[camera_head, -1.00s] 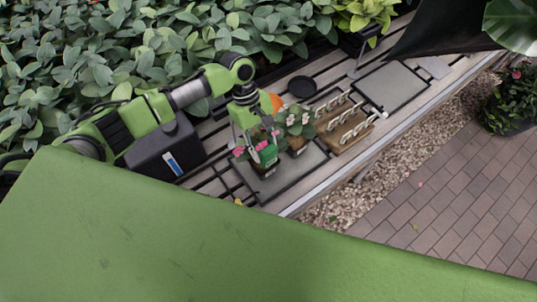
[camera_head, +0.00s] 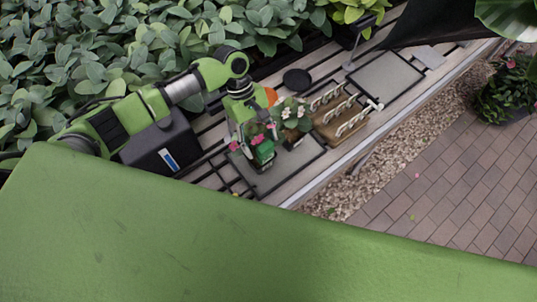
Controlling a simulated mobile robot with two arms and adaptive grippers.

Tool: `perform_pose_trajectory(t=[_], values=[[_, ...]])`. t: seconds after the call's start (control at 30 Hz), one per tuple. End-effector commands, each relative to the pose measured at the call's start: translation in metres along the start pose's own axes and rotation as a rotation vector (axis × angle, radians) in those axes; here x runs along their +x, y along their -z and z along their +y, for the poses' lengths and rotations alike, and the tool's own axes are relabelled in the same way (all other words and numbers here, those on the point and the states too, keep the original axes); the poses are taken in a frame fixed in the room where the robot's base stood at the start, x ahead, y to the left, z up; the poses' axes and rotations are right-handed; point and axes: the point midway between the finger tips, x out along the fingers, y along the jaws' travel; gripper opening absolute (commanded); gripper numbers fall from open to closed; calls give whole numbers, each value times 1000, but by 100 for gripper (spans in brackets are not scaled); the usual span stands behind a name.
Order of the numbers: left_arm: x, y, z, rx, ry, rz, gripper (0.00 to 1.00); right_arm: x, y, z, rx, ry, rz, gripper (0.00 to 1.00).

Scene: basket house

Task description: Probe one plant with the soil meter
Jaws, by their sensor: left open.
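My left gripper (camera_head: 254,142) points down over the near grey tray (camera_head: 306,157), with its jaws open. A small green object (camera_head: 264,152) sits at its fingertips; I cannot tell whether it is the soil meter or a pot. Pink flowers (camera_head: 235,146) show around the fingers, and their plant is mostly hidden by the gripper. A second plant with white and pale pink flowers (camera_head: 289,113) stands just right of the gripper. My right gripper is not in view.
A wooden rack with white hoops (camera_head: 342,116) stands right of the plants. Farther right lies an empty grey tray (camera_head: 388,78). A black disc (camera_head: 297,79) and an orange item (camera_head: 271,96) lie behind. A dark box (camera_head: 158,148) is left. Dense foliage (camera_head: 120,45) borders the back.

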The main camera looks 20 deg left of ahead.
Motion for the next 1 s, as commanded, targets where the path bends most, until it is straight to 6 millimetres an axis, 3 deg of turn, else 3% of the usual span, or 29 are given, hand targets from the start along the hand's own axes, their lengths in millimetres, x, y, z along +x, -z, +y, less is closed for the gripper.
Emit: perform_pose_trajectory(t=[0.13,0.27,0.7,1.0], values=[[-4,0,0,0,-1,1,55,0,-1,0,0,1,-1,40],[-20,0,0,0,-2,1,55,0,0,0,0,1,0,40],[-105,0,1,1,-1,1,55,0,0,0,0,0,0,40],[-120,0,0,0,1,0,55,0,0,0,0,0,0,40]])
